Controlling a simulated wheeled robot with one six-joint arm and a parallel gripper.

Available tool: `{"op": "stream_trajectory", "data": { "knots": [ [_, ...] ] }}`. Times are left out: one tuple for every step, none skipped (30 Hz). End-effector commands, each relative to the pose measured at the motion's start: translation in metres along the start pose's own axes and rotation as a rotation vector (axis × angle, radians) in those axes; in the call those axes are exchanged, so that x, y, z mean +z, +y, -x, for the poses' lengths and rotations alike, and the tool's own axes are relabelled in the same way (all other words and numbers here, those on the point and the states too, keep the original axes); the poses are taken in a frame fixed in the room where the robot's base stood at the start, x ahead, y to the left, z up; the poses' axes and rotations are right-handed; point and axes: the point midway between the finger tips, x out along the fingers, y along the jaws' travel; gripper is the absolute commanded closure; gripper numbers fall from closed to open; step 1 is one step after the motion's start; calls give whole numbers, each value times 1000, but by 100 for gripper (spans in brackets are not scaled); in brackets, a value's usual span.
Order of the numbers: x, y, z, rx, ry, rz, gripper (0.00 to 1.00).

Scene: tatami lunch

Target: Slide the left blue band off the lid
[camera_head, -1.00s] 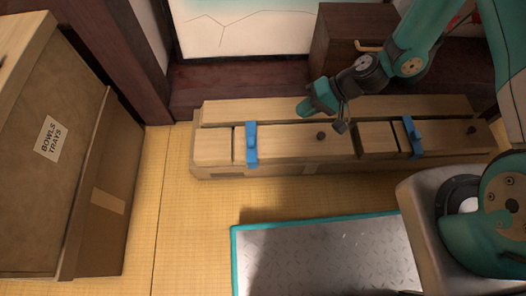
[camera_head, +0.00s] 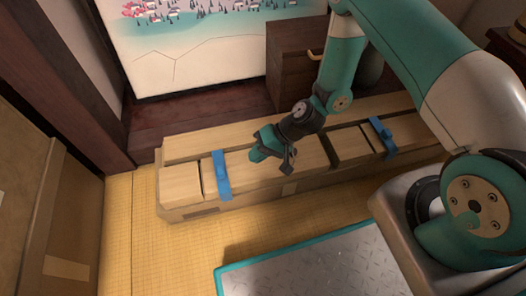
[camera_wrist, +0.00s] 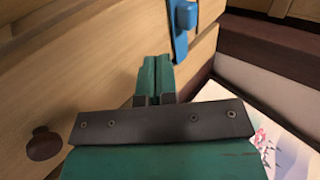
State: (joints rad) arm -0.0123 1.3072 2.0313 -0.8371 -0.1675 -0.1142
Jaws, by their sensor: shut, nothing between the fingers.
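The left blue band (camera_head: 220,175) lies across the left part of the long wooden box, over its lid (camera_head: 312,152). It has a raised block on it. My gripper (camera_head: 256,153) is over the lid, a short way right of this band and apart from it. In the wrist view my fingers (camera_wrist: 155,75) are shut together and empty. A blue band (camera_wrist: 182,28), apparently the left one, shows just beyond the fingertips, slightly to the right. The gap in height between fingers and lid is hard to judge.
A second blue band (camera_head: 382,136) crosses the box farther right. A dark round knob (camera_wrist: 44,144) stands on the wood in the wrist view. A cabinet (camera_head: 293,65) and a painted screen (camera_head: 190,45) stand behind. Cardboard boxes (camera_head: 70,225) are at the left; tatami (camera_head: 128,225) lies in front.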

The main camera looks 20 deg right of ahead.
Motion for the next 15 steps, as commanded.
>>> {"op": "stream_trajectory", "data": {
  "knots": [
    [1, 5, -17, 0, -4, 5, 100],
    [1, 5, -24, 0, -4, 5, 100],
    [1, 5, -32, 0, -3, 5, 100],
    [1, 5, -39, 0, -4, 4, 100],
    [1, 5, -44, 0, -4, 4, 100],
    [1, 4, -52, -1, -3, 4, 100],
    [0, -2, -54, -1, -1, 7, 100],
    [0, -6, -57, -1, -1, 7, 100],
    [0, -10, -61, -1, -2, 7, 100],
    [1, -13, -64, -1, -2, 5, 100],
    [0, -16, -66, 0, -1, 5, 100],
    [0, -19, -68, 0, 0, 4, 100],
    [0, -21, -70, 0, -1, 3, 100],
    [0, -22, -71, 0, 0, 3, 100],
    [0, -24, -72, 0, 0, 2, 100]
  ]
}}
